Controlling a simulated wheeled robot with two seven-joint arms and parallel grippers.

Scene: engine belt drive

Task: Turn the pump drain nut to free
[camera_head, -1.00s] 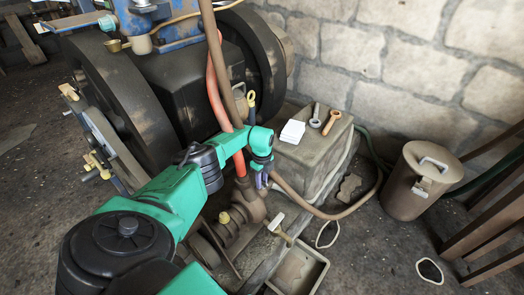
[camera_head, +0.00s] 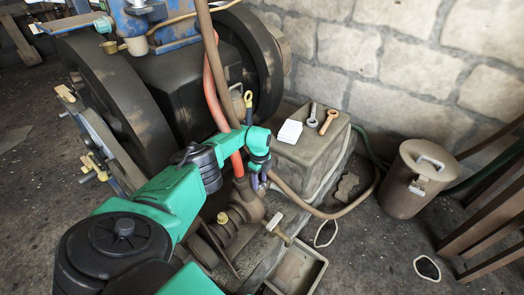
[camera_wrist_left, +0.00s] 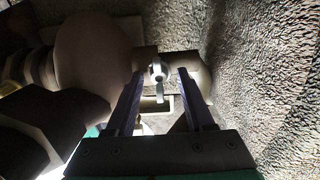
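The pump (camera_head: 250,210) is a brown, rounded body low at the engine's front, partly hidden behind my left gripper in the head view. In the left wrist view the pump body (camera_wrist_left: 92,60) fills the upper left. A small shiny round fitting, which looks like the drain nut (camera_wrist_left: 158,71), sits beside it, with a short bar hanging below. My left gripper (camera_head: 258,182) points down at the pump. In the left wrist view its two fingers (camera_wrist_left: 158,82) are apart, one on each side of the nut, with gaps visible. My right gripper is not in view.
A stone block (camera_head: 312,158) carries a white pad (camera_head: 290,131), a grey ring spanner (camera_head: 312,116) and an orange-brown tool (camera_head: 329,121). A tray (camera_head: 300,268) lies on the floor below the pump. A lidded bin (camera_head: 412,182) stands right. Hoses (camera_head: 340,213) run close by.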

